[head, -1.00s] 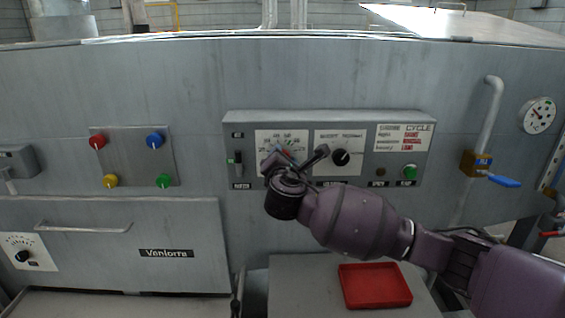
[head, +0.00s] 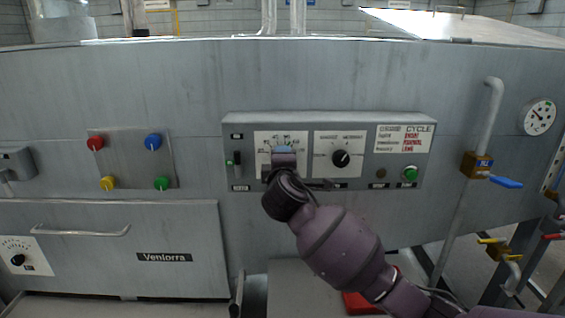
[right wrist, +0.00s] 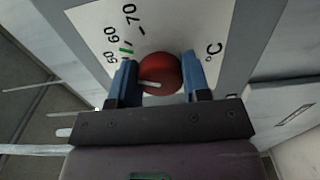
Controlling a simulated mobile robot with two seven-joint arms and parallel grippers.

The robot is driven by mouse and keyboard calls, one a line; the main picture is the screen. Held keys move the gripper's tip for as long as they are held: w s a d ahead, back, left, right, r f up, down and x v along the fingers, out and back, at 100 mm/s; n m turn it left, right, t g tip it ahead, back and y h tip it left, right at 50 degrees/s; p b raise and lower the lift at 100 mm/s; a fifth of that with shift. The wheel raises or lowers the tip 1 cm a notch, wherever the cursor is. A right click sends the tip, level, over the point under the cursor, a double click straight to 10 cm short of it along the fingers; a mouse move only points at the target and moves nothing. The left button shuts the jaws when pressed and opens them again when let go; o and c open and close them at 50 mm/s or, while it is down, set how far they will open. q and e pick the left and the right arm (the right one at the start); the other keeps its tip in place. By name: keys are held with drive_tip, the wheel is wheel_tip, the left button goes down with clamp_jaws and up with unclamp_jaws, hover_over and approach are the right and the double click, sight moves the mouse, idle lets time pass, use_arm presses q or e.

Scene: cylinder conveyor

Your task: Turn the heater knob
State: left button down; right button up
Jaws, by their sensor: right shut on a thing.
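The red heater knob (right wrist: 160,75) shows in the right wrist view on a white dial plate (right wrist: 88,22) marked 50, 60, 70 and °C. A white pointer line on the knob points left in that view. My right gripper (right wrist: 159,70) has its blue fingers shut on the knob, one on each side. In the head view my right gripper (head: 284,152) is in front of the left dial of the grey control panel (head: 232,122); the knob is hidden behind it there. My left gripper is not in view.
Right of the gripper is a second dial with a black knob (head: 341,158). A switch (head: 236,158) is to the left and a green button (head: 410,174) to the right. A red tray (head: 360,303) below is partly hidden by my arm. A blue-handled valve (head: 505,182) is farther right.

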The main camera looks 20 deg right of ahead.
drive_tip(key=shift+f+m, duration=0.1)
drive_tip(key=shift+m, duration=0.4)
drive_tip(key=o, duration=0.9)
drive_tip(key=v, duration=1.1)
drive_tip(key=shift+w+b, duration=0.1)
drive_tip(key=shift+b, duration=0.25)
